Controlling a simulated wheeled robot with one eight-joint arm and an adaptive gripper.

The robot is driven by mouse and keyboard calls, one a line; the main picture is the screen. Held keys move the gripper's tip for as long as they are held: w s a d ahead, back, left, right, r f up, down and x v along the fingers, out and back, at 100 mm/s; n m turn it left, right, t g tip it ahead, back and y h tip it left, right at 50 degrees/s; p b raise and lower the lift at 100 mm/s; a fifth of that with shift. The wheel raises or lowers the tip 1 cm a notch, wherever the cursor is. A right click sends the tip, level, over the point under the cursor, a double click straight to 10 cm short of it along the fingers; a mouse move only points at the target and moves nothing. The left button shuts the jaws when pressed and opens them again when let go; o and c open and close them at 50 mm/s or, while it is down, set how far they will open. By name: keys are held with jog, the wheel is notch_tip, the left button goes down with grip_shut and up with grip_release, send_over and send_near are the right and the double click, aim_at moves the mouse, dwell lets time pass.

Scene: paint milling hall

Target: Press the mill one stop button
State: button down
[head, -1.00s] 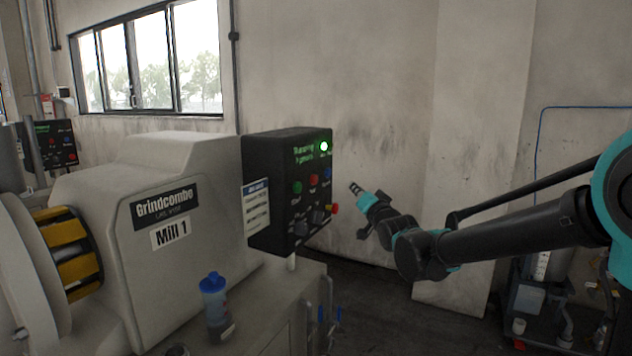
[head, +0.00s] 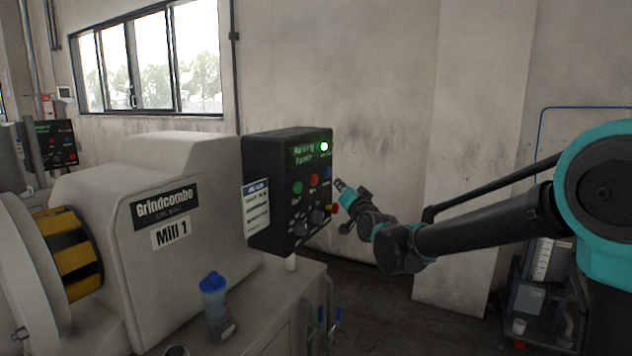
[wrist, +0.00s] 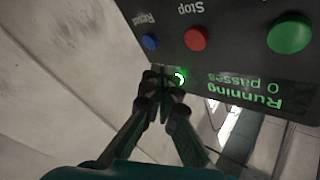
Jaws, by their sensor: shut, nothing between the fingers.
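The Mill 1 control box (head: 262,165) is dark, with a lit display reading "Running" and a lit green lamp (head: 324,146). On its face are a green button (head: 297,187), the red stop button (head: 313,180) and a blue button (head: 326,175). The wrist view shows the panel upside down, with the red button (wrist: 197,39) labelled Stop, the blue one (wrist: 150,42) labelled Reset, and the display reading "0 passes". My gripper (head: 340,184) is shut and empty, just right of the panel. In the wrist view its fingertips (wrist: 164,78) overlap the panel's edge near the lamp; contact cannot be told.
A red knob on yellow (head: 334,209) sticks out low on the box, close to my gripper. The mill body (head: 190,220) fills the left. A blue-lidded bottle (head: 216,305) stands on its ledge.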

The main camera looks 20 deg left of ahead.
jog(key=shift+w+a, duration=0.2)
jog(key=shift+a, duration=2.05)
jog(key=shift+a, duration=0.1)
jog(key=shift+a, duration=0.3)
jog(key=shift+a, duration=0.5)
dwell(0.4)
jog(key=shift+d, duration=0.9)
jog(key=shift+s+d, duration=0.15)
jog(key=shift+d, duration=1.1)
jog(key=shift+s+d, duration=0.1)
jog(key=shift+d, duration=1.15)
